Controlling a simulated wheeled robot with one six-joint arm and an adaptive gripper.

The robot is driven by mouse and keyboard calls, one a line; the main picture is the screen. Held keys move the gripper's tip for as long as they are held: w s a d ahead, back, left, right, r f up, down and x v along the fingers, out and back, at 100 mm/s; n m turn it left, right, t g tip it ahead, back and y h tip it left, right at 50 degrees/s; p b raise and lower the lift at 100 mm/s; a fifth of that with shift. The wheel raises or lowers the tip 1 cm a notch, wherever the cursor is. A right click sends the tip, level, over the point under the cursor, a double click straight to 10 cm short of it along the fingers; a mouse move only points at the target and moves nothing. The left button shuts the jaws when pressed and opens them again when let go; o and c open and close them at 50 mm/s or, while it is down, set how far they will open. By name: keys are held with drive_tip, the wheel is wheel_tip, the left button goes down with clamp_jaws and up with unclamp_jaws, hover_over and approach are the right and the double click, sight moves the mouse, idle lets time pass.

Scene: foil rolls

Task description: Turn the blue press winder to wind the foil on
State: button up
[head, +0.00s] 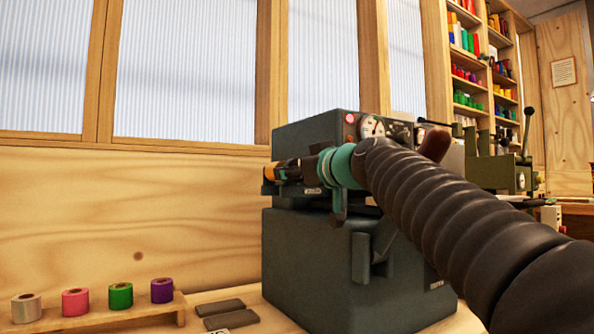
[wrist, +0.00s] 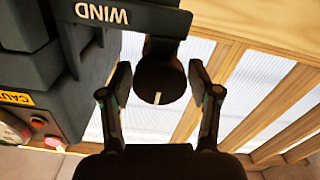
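The press (head: 318,265) is a dark blue-grey machine in the middle of the head view, with my arm reaching across its front. In the wrist view, the winder knob (wrist: 160,80) is dark and round with a short white mark on its face. It sits below a bracket lettered WIND (wrist: 102,13), which appears upside down. My gripper (wrist: 160,68) is open, with one finger on each side of the knob. Gaps show between the fingers and the knob. In the head view, my wrist hides the knob.
Silver, pink, green and purple foil rolls (head: 121,296) stand on a wooden rack at the lower left. Dark flat pads (head: 220,307) lie beside it. A second machine (head: 502,172) and shelves of coloured rolls (head: 470,75) are at the right.

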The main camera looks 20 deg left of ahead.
drive_tip(key=c, duration=0.6)
drive_tip(key=shift+c, duration=0.2)
drive_tip(key=m, duration=0.3)
drive_tip(key=shift+m, duration=0.4)
drive_tip(key=m+p, duration=0.1)
drive_tip(key=m, duration=0.3)
drive_tip(key=shift+m, duration=0.3)
drive_tip(key=m+p, duration=0.1)
drive_tip(key=m, duration=0.4)
drive_tip(key=shift+m, duration=0.3)
drive_tip(key=m+p, duration=0.2)
drive_tip(key=m, duration=0.3)
drive_tip(key=shift+m, duration=0.3)
drive_tip(key=shift+f, duration=0.1)
